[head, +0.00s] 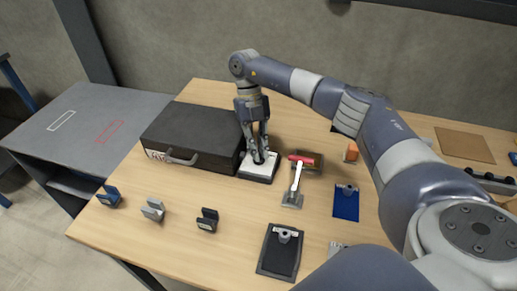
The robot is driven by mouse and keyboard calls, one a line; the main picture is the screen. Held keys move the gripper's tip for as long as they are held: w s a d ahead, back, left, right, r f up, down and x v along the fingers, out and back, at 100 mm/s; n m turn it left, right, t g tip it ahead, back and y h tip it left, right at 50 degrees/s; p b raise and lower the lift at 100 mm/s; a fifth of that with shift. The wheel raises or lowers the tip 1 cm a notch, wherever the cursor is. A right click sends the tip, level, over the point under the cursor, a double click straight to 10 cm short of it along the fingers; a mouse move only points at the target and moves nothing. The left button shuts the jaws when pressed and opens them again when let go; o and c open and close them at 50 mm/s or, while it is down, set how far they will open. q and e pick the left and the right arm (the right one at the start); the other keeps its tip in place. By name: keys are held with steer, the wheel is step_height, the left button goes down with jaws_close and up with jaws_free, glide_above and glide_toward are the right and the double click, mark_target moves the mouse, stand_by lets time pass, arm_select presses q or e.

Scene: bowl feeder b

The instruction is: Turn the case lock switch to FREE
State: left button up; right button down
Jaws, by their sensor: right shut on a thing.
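The lock switch (258,172) is a low block with a white top plate, right beside the dark case (190,128) on the wooden table. My right gripper (260,157) points straight down over it and is shut on its small dark knob. The fingers hide most of the knob, so I cannot tell which way it is turned. Any lettering on the plate is too small to read. The case is closed, with a grey handle (180,160) on its front. My left gripper is not in view.
Blue (109,196), grey (153,209) and black (207,220) small holders stand along the front. A grey side table (80,125) stands left.

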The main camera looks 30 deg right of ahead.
steer(key=shift+s+a+f+n+h, duration=0.1)
steer(key=shift+f+n+h, duration=0.2)
steer(key=shift+n, duration=0.7)
steer(key=c, duration=1.6)
jaws_free()
steer(key=shift+c, duration=0.2)
steer(key=shift+r, duration=0.1)
steer(key=shift+r, duration=0.1)
steer(key=v, duration=1.2)
steer(key=shift+w, duration=0.2)
steer(key=shift+a+f, duration=0.1)
steer(key=shift+f, duration=0.15)
